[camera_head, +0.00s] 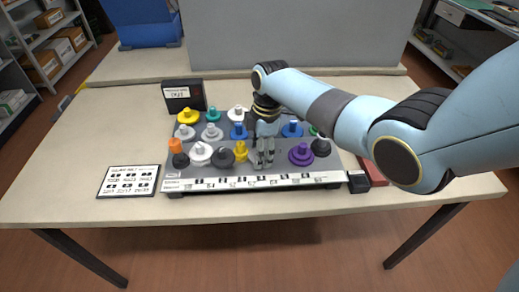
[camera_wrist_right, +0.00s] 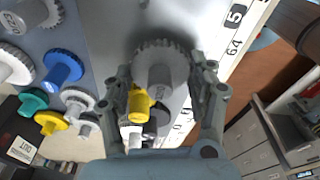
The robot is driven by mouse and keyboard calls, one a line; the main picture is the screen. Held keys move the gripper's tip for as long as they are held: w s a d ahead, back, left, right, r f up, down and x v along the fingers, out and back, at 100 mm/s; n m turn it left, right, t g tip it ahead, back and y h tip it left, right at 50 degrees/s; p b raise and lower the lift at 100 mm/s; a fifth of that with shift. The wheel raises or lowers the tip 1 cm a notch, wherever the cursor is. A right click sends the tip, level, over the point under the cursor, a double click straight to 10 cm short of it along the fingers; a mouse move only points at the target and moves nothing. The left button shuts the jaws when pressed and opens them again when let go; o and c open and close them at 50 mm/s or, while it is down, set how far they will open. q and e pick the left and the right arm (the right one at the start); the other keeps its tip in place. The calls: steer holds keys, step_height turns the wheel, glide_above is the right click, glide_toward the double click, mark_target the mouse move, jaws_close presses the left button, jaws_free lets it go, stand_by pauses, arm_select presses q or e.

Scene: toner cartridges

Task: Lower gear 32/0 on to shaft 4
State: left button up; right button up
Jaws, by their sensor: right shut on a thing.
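My right gripper (camera_head: 264,159) points down over the front row of the grey board (camera_head: 275,178), just right of a small yellow gear (camera_head: 241,152). In the right wrist view, a light grey toothed gear (camera_wrist_right: 158,55) with a grey hub lies between the fingers of the right gripper (camera_wrist_right: 164,88), which is shut on it. Any marking on the gear is too small to read. Shaft 4 cannot be made out; the gear and fingers cover the board there. I cannot tell how far the gear is above the board. My left gripper is not in view.
A purple gear (camera_head: 300,155) stands to the right, and a dark grey gear (camera_head: 223,158) and a white gear (camera_head: 200,154) to the left. Several coloured gears stand behind. A white label strip (camera_head: 250,183) runs along the front edge. A printed card (camera_head: 129,181) lies left.

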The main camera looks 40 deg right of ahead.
stand_by(0.3)
steer(key=o, duration=1.2)
steer(key=shift+r, duration=0.15)
steer(key=r, duration=0.4)
steer(key=d+r, duration=0.1)
steer(key=r, duration=0.6)
steer(key=shift+s+d+r, duration=0.15)
steer(key=shift+s+r, duration=0.1)
steer(key=shift+r, duration=0.05)
